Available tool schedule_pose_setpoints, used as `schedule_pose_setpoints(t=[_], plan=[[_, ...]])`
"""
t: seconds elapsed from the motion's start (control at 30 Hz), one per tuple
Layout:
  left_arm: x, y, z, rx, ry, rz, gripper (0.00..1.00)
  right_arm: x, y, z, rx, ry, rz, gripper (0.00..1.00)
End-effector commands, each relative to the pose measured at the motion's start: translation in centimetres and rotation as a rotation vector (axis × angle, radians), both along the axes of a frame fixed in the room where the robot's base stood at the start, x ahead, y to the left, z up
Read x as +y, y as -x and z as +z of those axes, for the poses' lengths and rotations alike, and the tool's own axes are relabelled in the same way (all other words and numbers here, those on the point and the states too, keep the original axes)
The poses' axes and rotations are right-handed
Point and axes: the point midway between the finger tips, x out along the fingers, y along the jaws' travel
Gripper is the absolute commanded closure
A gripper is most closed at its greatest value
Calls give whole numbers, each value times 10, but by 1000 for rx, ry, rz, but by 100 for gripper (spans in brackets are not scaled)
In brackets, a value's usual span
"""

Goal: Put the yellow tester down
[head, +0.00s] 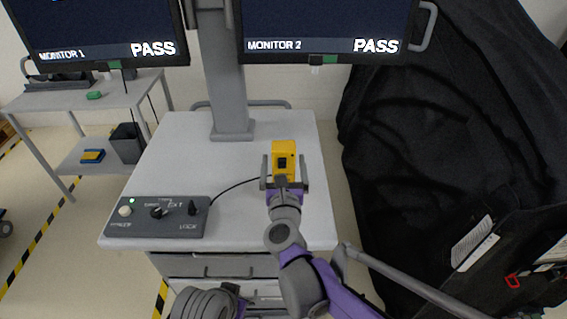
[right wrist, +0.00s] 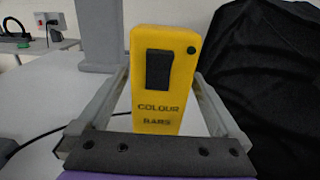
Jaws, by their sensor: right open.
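The yellow tester (head: 284,150) stands upright on the white cart top (head: 180,155), right of the monitor column. In the right wrist view the tester (right wrist: 160,112) shows a black panel, a green dot and the words "COLOUR BARS". My right gripper (head: 283,172) is open, with one finger on each side of the tester. In the right wrist view gaps show between the fingers and the tester's sides. The tester's base is partly hidden behind the gripper. My left gripper cannot be made out.
A grey control box (head: 158,216) sits at the cart's front left, with a black cable running towards the tester. A monitor column (head: 226,95) rises at the back. A black draped cover (head: 430,130) stands close on the right. The cart top's middle left is clear.

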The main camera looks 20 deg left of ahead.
Motion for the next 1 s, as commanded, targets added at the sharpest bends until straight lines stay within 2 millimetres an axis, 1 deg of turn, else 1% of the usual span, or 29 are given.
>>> schedule_pose_setpoints(t=[0.07,0.17,0.4,0.5,0.6,0.7,0.8,1.0], plan=[[0,-1,3,-1,0,0,100,0,1,5,-1,0,0,0],[0,0,1,0,0,0,100,-4,14,3,0,-1,1,0],[0,0,-3,1,0,0,100,-18,65,3,0,-1,3,0],[0,1,-4,1,0,0,100,-23,84,3,0,-1,3,0],[0,1,-4,1,0,0,100,-28,99,2,1,-1,2,0],[0,1,-4,1,0,0,100,-31,109,3,0,-1,1,0],[0,1,-4,1,0,0,100,-32,114,3,0,0,1,0],[0,1,-4,1,0,0,100,-33,116,3,0,0,0,0]])
